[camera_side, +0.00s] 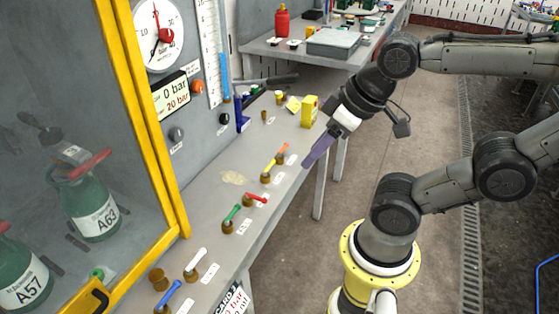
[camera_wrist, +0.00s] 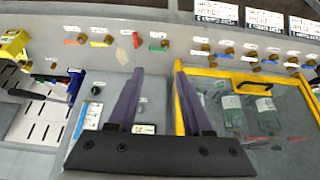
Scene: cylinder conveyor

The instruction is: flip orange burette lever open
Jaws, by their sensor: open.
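The orange lever (camera_side: 282,149) sits on a brown round knob near the right edge of the grey bench, the farthest of a row of coloured levers. In the wrist view the orange lever (camera_wrist: 73,42) is small, at the upper left. My gripper (camera_side: 308,163) is just right of it in the side view, pointing down-left, apparently above the bench edge and apart from the lever. In the wrist view my gripper (camera_wrist: 159,70) has its two purple fingers spread, with nothing between them.
A yellow lever (camera_side: 267,168), a red lever (camera_side: 256,198) and a green lever (camera_side: 232,213) stand nearer along the bench. A yellow box (camera_side: 309,111) stands behind the orange lever. A yellow-framed glass cabinet (camera_side: 128,100) is at left. Right of the bench is open floor.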

